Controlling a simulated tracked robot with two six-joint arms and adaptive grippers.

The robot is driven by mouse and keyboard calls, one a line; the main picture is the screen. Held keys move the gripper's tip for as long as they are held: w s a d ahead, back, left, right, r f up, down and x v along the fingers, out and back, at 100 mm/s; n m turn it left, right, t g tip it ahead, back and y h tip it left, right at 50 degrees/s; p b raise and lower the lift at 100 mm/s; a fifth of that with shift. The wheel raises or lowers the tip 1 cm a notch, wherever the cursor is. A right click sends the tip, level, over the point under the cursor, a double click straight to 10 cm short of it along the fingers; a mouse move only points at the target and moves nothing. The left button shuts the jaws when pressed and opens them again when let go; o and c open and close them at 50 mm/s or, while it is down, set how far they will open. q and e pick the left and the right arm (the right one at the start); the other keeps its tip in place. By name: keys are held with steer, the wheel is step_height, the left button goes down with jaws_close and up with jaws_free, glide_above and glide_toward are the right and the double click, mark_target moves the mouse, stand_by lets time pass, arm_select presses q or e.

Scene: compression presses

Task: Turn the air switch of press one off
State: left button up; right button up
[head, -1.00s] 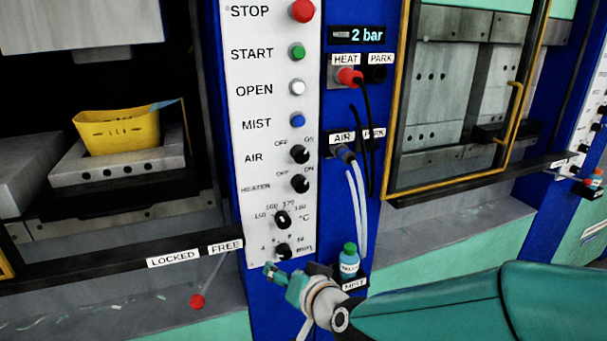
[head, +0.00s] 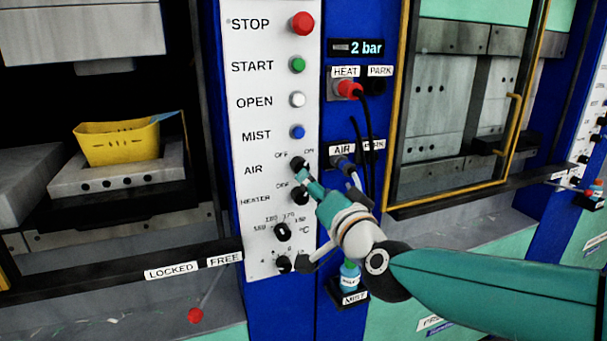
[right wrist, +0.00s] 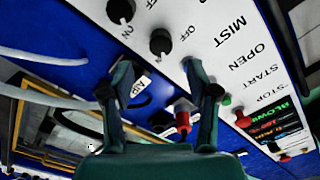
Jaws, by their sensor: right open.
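The air switch (head: 298,163) is a black knob with OFF and ON labels on the white control panel (head: 245,120), right of the word AIR. It also shows in the right wrist view (right wrist: 160,42), beyond the fingertips. My right gripper (head: 307,180) is just below and in front of the air switch in the head view, partly covering the heater switch (head: 299,197). In the right wrist view its two fingers (right wrist: 161,78) are apart with nothing between them. My left gripper is out of view.
Stop (head: 303,23), start (head: 298,65), open and mist buttons line the panel above. A red heat plug (head: 349,90) and air hose plug (head: 342,164) sit to the right with hanging cables.

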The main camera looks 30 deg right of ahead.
mark_target(300, 166)
steer(key=p+x, duration=0.1)
steer(key=x, duration=0.7)
jaws_close()
steer(key=shift+n, duration=0.3)
steer(key=n+p, duration=0.1)
steer(key=n, duration=0.4)
steer(key=n+p, duration=0.1)
steer(key=n, duration=0.5)
steer(key=shift+s+d+f, duration=0.1)
steer(key=shift+d, duration=0.1)
steer(key=shift+n, duration=0.3)
stand_by(0.3)
